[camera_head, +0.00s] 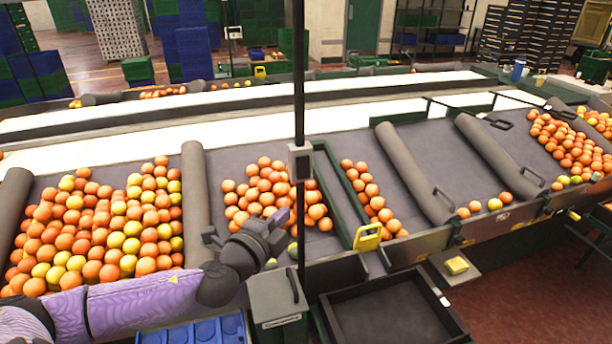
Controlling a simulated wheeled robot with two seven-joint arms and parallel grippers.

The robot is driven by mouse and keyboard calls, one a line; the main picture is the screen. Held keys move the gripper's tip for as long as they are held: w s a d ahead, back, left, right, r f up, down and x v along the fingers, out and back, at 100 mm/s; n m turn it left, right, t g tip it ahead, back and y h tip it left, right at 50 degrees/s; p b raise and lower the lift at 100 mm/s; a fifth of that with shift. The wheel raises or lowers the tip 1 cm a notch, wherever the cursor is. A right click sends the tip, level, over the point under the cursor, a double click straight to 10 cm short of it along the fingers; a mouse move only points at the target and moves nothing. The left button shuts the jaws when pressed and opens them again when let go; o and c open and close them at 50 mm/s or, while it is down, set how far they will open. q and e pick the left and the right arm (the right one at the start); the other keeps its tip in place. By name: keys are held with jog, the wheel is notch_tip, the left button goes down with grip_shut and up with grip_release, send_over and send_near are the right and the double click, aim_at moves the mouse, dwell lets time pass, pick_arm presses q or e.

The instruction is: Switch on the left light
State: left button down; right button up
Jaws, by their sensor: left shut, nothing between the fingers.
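A small grey box with a pale front, which looks like a switch box (300,161), is fixed on a dark upright pole (299,75) near the middle of the view. I cannot tell the state of any switch on it. No lamp can be made out. My left arm, in a purple sleeve, comes in from the lower left. My left gripper (281,216) is shut and empty, below and a little left of the box and apart from it, in front of the oranges. My right gripper is out of view.
A grey lidded box (277,296), a dark empty tray (390,312) and a blue crate (205,332) are at the front. A yellow-framed piece (368,237) stands right of the pole.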

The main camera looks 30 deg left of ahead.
pick_arm(q)
send_near(309, 176)
jog(key=w+d, duration=0.2)
jog(key=w, duration=0.2)
jog(key=shift+w+a+f+b, duration=0.25)
jog(key=shift+w+a+b, duration=0.15)
jog(key=shift+w+a, duration=0.8)
